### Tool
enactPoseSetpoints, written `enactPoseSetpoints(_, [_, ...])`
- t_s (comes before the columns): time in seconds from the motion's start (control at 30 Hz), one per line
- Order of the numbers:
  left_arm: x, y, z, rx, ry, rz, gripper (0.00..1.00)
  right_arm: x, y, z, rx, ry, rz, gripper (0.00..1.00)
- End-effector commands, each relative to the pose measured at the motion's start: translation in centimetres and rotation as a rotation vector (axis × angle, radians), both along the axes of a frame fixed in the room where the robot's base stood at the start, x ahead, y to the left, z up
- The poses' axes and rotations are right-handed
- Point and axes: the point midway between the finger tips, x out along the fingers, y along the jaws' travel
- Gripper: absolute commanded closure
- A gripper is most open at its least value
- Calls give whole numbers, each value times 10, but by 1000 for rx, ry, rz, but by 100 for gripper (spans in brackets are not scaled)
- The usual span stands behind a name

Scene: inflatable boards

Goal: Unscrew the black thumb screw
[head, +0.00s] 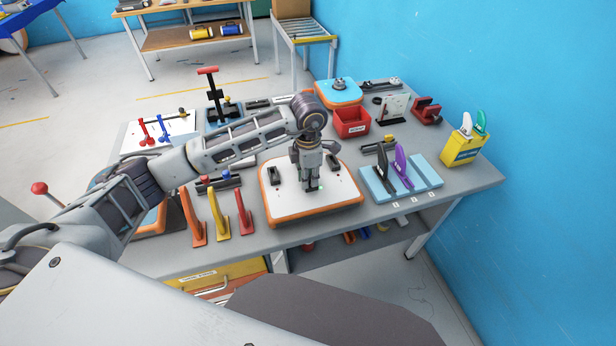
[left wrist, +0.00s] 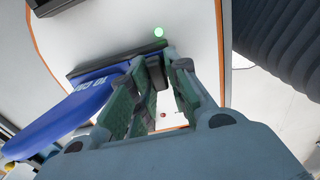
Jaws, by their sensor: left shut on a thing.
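My left gripper (head: 311,184) points down over the white board with an orange rim (head: 284,213). Its fingers are shut on a small black part at the board, which I take to be the black thumb screw; the fingers hide most of it. A small green light shows on the board just right of the fingertips. In the left wrist view the fingers (left wrist: 158,62) reach to the white board beside a dark bar (left wrist: 95,70), with the green light (left wrist: 158,32) just beyond. My right gripper is not in view.
Orange, yellow and red handles (head: 219,224) stand left of the board. A light-blue base (head: 424,175) with black and purple handles is to the right. A red bin (head: 351,122) and a yellow box (head: 462,149) stand farther back. The blue wall bounds the right side.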

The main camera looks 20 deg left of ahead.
Motion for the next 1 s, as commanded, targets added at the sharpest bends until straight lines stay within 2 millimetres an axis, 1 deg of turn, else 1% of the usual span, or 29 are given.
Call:
enactPoseSetpoints(0.27, [0, 0, 0, 0, 0, 51, 100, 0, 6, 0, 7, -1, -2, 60])
enactPoseSetpoints(0.7, [-2, -2, 0, 0, 0, 279, 100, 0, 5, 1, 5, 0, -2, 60])
enactPoseSetpoints(1.0, [-2, -2, 0, 0, 0, 301, 100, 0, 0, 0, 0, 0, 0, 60])
